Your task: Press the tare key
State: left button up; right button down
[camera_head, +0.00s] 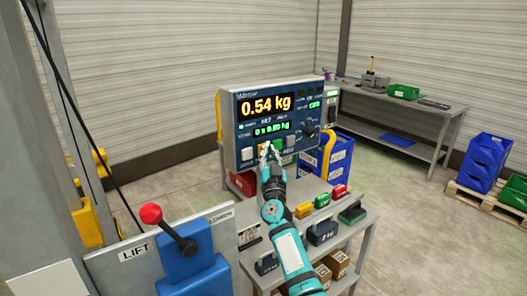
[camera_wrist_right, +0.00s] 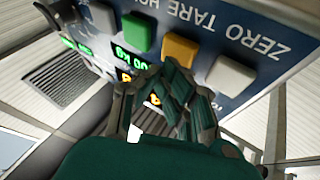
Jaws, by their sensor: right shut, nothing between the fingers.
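The blue scale panel (camera_head: 243,108) stands on the bench, its display reading 0.54 kg. A row of keys runs along its lower edge. In the right wrist view the panel shows upside down; the orange key (camera_wrist_right: 181,50) lines up with the TARE label (camera_wrist_right: 207,20). A white key (camera_wrist_right: 229,76) sits by ZERO, and a green key (camera_wrist_right: 138,35) lies on the other side. My right gripper (camera_head: 268,151) is shut and empty, its fingertips (camera_wrist_right: 172,72) close to the orange key's edge. I cannot tell whether they touch. My left gripper is out of view.
A LIFT lever with a red knob (camera_head: 151,213) stands at the front left. Coloured blocks and weights sit on the bench below my right arm. A grey table (camera_head: 436,113) stands behind, with blue crates (camera_head: 484,160) at the right.

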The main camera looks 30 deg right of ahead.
jog(key=shift+w, duration=0.4)
dwell(0.5)
jog(key=shift+s, duration=0.1)
jog(key=shift+s+p, duration=0.6)
jog(key=shift+s, duration=0.2)
jog(key=s+p, duration=0.2)
jog(key=s, duration=0.1)
jog(key=s+p, duration=0.1)
jog(key=s, duration=0.1)
jog(key=shift+d, duration=0.25)
jog(key=shift+f, duration=0.1)
dwell(0.8)
